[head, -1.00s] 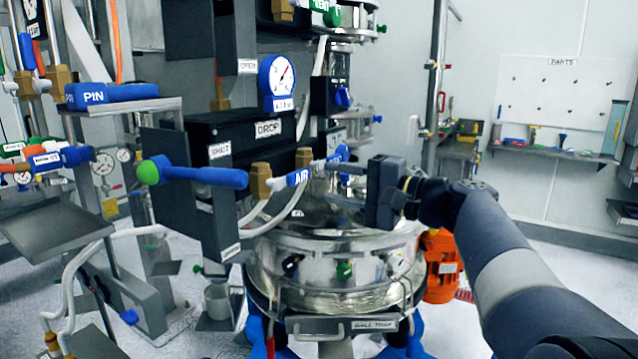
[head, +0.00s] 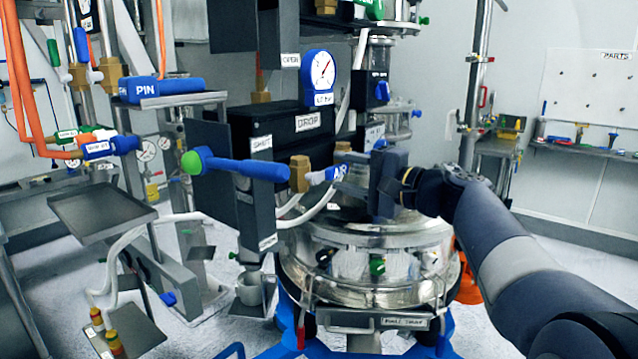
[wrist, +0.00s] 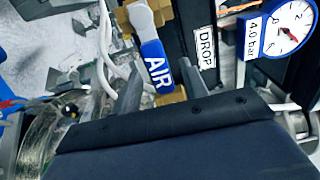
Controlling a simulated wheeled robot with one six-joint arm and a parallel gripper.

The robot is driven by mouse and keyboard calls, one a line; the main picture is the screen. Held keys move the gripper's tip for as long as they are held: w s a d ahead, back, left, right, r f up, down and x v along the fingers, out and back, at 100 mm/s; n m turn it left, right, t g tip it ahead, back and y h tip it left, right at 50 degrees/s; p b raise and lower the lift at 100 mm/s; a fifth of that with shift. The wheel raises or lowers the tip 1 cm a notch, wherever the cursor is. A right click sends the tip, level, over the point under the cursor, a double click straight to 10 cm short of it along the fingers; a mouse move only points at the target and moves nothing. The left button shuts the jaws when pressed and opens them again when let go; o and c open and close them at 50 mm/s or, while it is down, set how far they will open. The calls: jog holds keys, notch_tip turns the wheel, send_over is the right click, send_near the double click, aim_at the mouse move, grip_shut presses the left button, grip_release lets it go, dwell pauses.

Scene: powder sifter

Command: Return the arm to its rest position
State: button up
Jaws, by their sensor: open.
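My gripper (head: 362,178) is at the end of my arm, in front of the sifter machine in the head view. Its fingers point left, towards the blue AIR valve handle (head: 337,173). In the wrist view the open fingers (wrist: 161,82) stand on either side of the lower end of the AIR handle (wrist: 155,55), and nothing is seen held. Whether they touch the handle I cannot tell. My arm stretches in from the lower right of the head view.
A round steel vessel (head: 365,265) stands below my gripper. Left of it are a blue lever with a green knob (head: 240,168), a DROP box (head: 307,123) and a pressure gauge (head: 320,72). A grey tray (head: 100,212) is at far left. A parts board (head: 590,90) hangs on the right wall.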

jog(key=x, duration=0.3)
jog(key=shift+w+a, duration=0.3)
jog(key=shift+s+d, duration=0.1)
jog(key=b+v, duration=0.1)
jog(key=v, duration=1)
jog(key=p+x, duration=0.1)
jog(key=x, duration=1)
jog(key=shift+p, duration=0.3)
jog(key=shift+r+n, duration=0.55)
jog(key=shift+n, duration=0.55)
jog(key=shift+s, duration=0.1)
